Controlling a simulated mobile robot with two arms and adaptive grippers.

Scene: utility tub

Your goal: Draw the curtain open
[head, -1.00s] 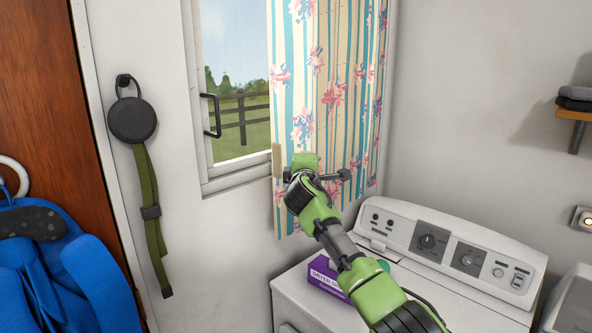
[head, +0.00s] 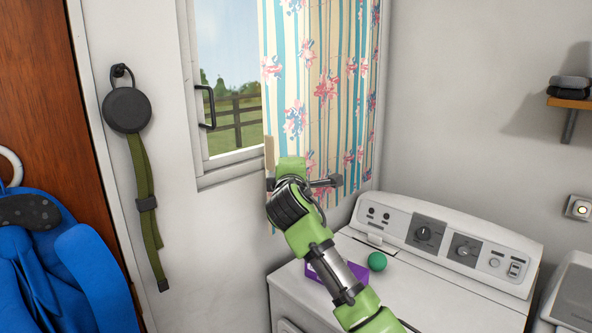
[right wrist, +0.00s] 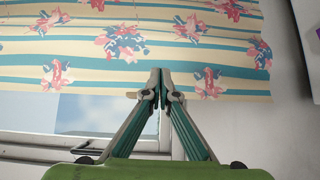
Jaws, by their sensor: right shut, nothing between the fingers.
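The curtain (head: 318,90) has stripes and pink and blue flowers. It hangs over the right part of the window, and its left edge is beside bare glass (head: 228,60). A tan strip (head: 269,160) stands at its lower left edge. My right gripper is in front of the curtain's lower left part; in the head view my wrist hides its fingers. In the right wrist view the right gripper (right wrist: 158,78) is shut and empty, with its tips over the curtain (right wrist: 185,60) near its edge. I cannot tell whether they touch the cloth. My left gripper is not in view.
A white washer or dryer (head: 395,275) stands below the curtain, with a green ball (head: 377,261) and a purple box (head: 350,272) on top.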

